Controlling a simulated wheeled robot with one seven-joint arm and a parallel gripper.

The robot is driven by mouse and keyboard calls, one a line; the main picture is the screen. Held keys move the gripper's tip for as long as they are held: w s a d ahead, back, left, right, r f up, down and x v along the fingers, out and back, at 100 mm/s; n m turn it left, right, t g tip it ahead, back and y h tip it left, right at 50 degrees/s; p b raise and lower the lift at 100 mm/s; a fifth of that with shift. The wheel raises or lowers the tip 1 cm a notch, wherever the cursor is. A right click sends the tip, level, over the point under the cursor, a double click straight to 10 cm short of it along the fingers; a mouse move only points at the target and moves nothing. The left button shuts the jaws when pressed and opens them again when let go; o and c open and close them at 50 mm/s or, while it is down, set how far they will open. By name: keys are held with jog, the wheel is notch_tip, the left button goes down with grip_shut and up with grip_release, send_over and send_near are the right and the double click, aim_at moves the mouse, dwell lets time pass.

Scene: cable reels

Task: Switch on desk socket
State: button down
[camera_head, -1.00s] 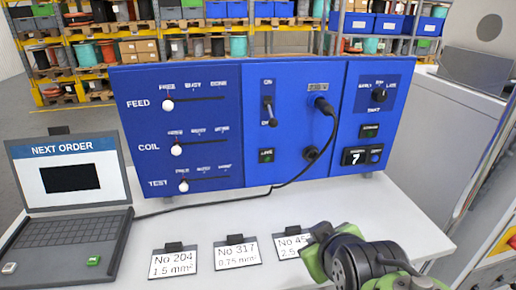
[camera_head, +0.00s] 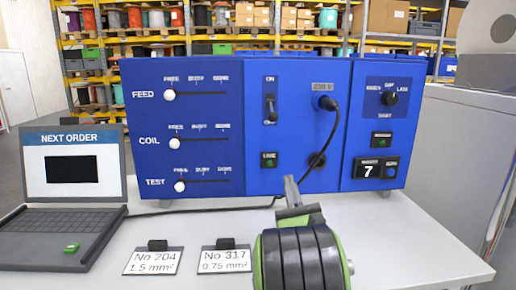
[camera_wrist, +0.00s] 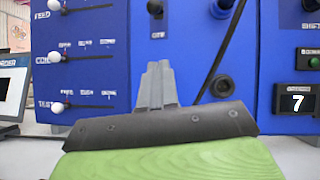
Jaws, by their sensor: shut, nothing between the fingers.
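The blue panel's desk socket section has a lever switch (camera_head: 270,108) with ON marked above it. The lever appears to point down. A dark lamp block labelled LIVE (camera_head: 269,160) sits below it, showing only dim green. A black plug (camera_head: 328,103) sits in the 230 V socket, with its cable hanging down. My gripper (camera_head: 290,188) is in front of and below the panel, right of the lever, apart from it. In the wrist view my gripper (camera_wrist: 157,72) is shut and empty, pointing at the panel, with the dark lever end (camera_wrist: 156,8) above its fingertips.
Three sliders, FEED, COIL and TEST (camera_head: 180,187), are on the panel's left, and a rotary knob (camera_head: 389,98) on its right. A laptop (camera_head: 68,190) stands at left. Label cards (camera_head: 226,259) lie on the white desk (camera_head: 420,240). The cable crosses the desk behind them.

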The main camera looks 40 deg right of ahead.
jog(key=shift+a+r, duration=0.1)
jog(key=shift+a, duration=0.05)
jog(key=p, duration=1.1)
send_near(272, 110)
jog(key=w+d, duration=0.2)
jog(key=w, duration=0.1)
jog(key=shift+r, duration=0.2)
jog(key=shift+w, duration=0.1)
jog(key=shift+a, duration=0.2)
